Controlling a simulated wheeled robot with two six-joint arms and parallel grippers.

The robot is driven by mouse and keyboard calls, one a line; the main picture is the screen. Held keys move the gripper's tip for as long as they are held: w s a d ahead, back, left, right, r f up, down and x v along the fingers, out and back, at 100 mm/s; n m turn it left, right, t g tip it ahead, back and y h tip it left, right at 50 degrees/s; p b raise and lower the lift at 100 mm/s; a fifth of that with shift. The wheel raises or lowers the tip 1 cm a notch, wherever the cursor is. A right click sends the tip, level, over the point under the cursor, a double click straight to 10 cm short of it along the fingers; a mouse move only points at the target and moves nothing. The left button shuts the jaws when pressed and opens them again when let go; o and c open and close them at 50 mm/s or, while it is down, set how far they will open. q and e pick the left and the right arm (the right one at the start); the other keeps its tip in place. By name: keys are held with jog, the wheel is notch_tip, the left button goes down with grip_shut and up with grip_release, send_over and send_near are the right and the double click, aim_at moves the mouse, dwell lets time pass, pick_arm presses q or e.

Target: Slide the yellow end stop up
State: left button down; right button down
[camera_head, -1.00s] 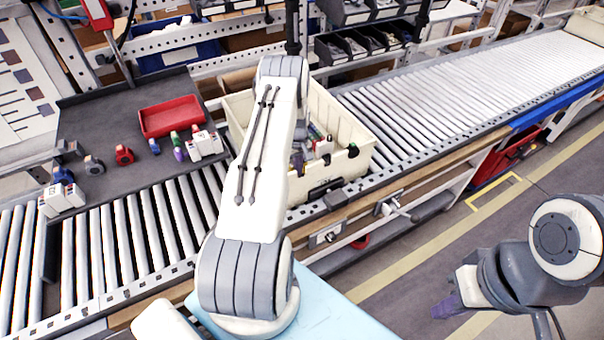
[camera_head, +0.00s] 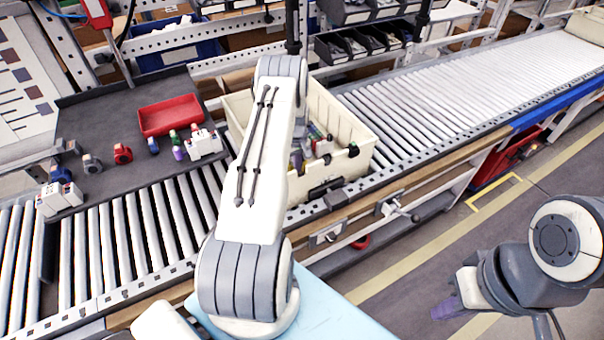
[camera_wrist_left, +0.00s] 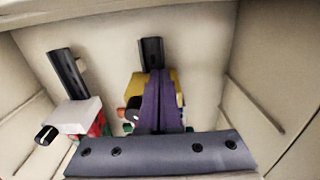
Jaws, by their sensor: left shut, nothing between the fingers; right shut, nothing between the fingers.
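In the left wrist view, a yellow piece (camera_wrist_left: 134,84), which looks like the end stop, sits on a dark upright rail (camera_wrist_left: 151,52). The purple fingers of my left gripper (camera_wrist_left: 160,100) are shut in front of it and hide its middle. I cannot tell whether they touch it. In the head view, my left gripper (camera_head: 297,160) reaches down into the cream crate (camera_head: 345,118), mostly hidden by my arm. My right gripper (camera_head: 447,308) is shut and empty at the lower right, above the floor.
In the left wrist view, a second dark rail (camera_wrist_left: 66,72) with a white and red piece (camera_wrist_left: 78,117) stands to the left, near the crate wall. A red tray (camera_head: 168,118) and several small parts lie on the grey board to the left. The right roller conveyor (camera_head: 440,95) is clear.

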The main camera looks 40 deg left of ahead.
pick_arm(q)
jog(key=shift+w+a+b, duration=0.3)
jog(key=shift+a+b, duration=0.3)
jog(key=shift+b, duration=0.25)
dwell(1.5)
jog(key=shift+a+b, duration=0.15)
jog(key=shift+b, duration=0.4)
dwell(1.3)
jog(key=shift+s+d, duration=0.1)
jog(key=shift+d, duration=0.25)
dwell(0.7)
jog(key=shift+r, duration=0.1)
jog(key=shift+r+p, duration=0.65)
jog(key=shift+r, duration=0.3)
notch_tip(320, 180, up, 12)
jog(key=p, duration=0.7)
jog(key=shift+s+d+f, duration=0.15)
jog(key=shift+d+f, duration=0.05)
jog(key=shift+d, duration=0.2)
